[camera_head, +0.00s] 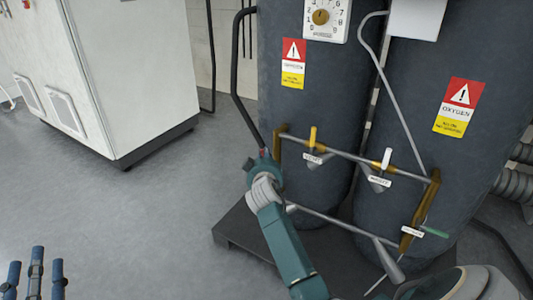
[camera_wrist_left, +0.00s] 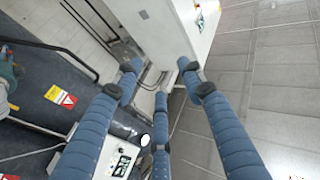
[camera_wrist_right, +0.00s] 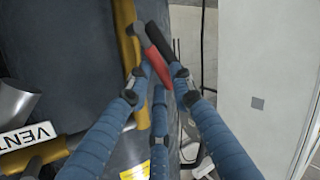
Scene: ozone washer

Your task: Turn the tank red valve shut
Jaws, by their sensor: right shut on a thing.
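The red valve handle (camera_wrist_right: 158,66) slants between the blue fingers of my right gripper (camera_wrist_right: 158,88) in the right wrist view. Its grey hub meets a brass-coloured pipe (camera_wrist_right: 128,45) on the dark tank. In the head view only a small red bit of the valve (camera_head: 263,153) shows above my right gripper (camera_head: 262,170), at the left end of the tank pipework. The right gripper is shut on the red handle. My left gripper (camera_head: 36,275) is at the lower left of the head view, far from the tanks. Its fingers are spread and empty, also in the left wrist view (camera_wrist_left: 160,85).
Two dark tanks (camera_head: 445,70) stand on a dark base (camera_head: 232,240). Their pipework carries a yellow handle (camera_head: 313,138), a white handle (camera_head: 386,158) and a green handle (camera_head: 434,232). A white cabinet (camera_head: 130,70) stands at the left. Floor between is clear.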

